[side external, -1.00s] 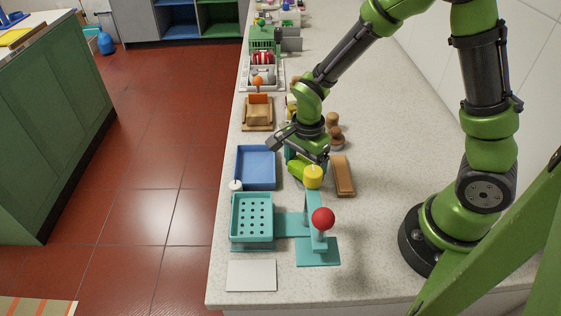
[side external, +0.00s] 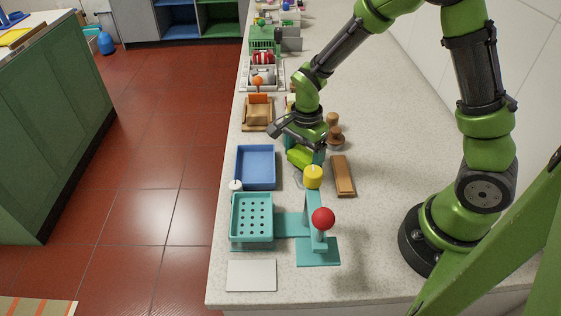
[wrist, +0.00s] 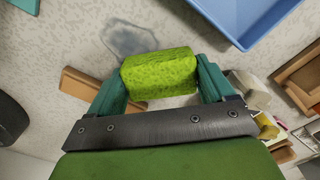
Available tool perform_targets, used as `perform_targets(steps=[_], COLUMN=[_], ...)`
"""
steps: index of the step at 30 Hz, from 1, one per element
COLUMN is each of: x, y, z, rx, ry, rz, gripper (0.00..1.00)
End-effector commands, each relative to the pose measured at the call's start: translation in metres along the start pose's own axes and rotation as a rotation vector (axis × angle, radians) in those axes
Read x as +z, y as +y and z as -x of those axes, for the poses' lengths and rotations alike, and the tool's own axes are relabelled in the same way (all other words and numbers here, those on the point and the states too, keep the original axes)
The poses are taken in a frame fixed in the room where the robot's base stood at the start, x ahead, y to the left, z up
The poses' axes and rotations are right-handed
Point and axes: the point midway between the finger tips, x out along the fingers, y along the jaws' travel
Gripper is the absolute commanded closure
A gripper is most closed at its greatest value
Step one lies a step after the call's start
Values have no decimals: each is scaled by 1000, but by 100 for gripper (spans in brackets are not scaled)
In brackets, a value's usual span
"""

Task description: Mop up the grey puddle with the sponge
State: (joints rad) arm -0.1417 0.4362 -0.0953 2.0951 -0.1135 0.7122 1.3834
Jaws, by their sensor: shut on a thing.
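The sponge (wrist: 158,74) is a yellow-green block. My gripper (wrist: 160,82) is shut on it, with one teal finger at each end. In the side external view the sponge (side external: 299,158) is beyond the yellow cylinder, between the blue tray and the wooden block. I cannot tell whether it touches the counter. The grey puddle (wrist: 130,38) lies on the counter just past the sponge in the wrist view, with its near edge close to the sponge or under it.
A blue tray (side external: 256,182) stands left of the sponge and a brown wooden block (side external: 343,176) right of it. In front is a teal stand with a perforated dish (side external: 251,217), a yellow cylinder (side external: 313,177) and a red ball (side external: 323,217).

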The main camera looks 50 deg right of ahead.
Motion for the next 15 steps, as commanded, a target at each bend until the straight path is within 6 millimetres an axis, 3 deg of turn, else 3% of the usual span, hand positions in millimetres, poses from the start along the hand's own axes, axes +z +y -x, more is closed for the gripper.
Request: perform_targets(steps=[15], x=[34], y=[33], z=[0], rx=[-1], ry=[0], rz=[3], gripper=[42])
